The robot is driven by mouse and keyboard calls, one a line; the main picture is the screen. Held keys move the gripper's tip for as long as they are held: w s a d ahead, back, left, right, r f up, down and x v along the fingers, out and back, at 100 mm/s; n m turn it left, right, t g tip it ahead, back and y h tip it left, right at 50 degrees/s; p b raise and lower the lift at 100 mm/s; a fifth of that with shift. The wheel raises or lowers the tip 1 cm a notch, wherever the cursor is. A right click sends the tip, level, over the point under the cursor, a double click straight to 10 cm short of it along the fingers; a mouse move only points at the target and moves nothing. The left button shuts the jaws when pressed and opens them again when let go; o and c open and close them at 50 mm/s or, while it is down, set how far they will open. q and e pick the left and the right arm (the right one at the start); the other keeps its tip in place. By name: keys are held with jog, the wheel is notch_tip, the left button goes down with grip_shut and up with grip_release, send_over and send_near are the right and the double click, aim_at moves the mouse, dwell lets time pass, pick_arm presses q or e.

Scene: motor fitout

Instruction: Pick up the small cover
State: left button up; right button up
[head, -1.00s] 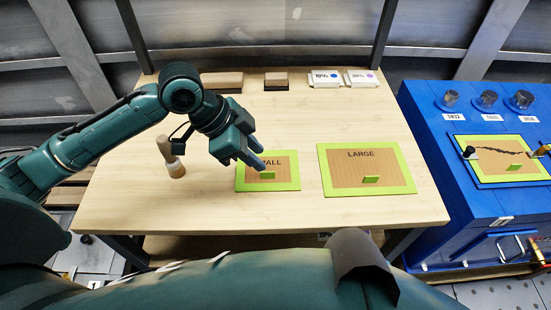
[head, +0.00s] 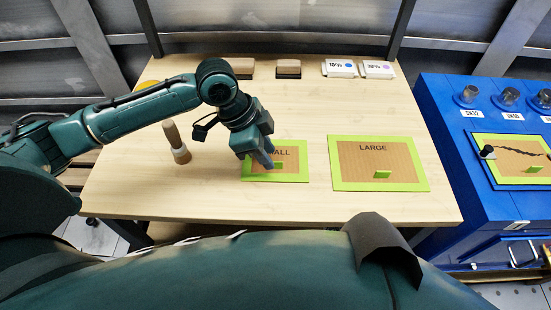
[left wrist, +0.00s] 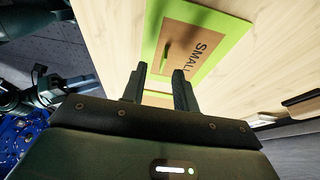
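The small cover (head: 297,172) is a brown panel with a lime-green border, lying flat on the wooden table. It bears the word SMALL, partly hidden by my left gripper, and a small green raised tab (head: 278,166). My left gripper (head: 266,161) is over the cover's left part, fingers pointing down, close to the tab. In the left wrist view the fingers (left wrist: 160,88) are apart with nothing between them. The cover (left wrist: 185,52) and its tab (left wrist: 166,50) lie beyond the fingertips there. I cannot tell whether the fingers touch the cover. My right gripper is not identifiable.
The large cover (head: 347,178) lies to the right, with a gap between. A wooden-handled tool (head: 175,140) stands at left. Boxes (head: 340,69) and brown blocks (head: 288,69) line the back. A blue cabinet (head: 455,150) with a cracked panel (head: 515,155) stands right.

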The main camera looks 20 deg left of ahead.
aim_at(276, 157)
pick_arm(q)
jog(key=x, duration=0.3)
jog(key=shift+w+f, duration=0.2)
jog(key=shift+f, duration=0.15)
grip_shut()
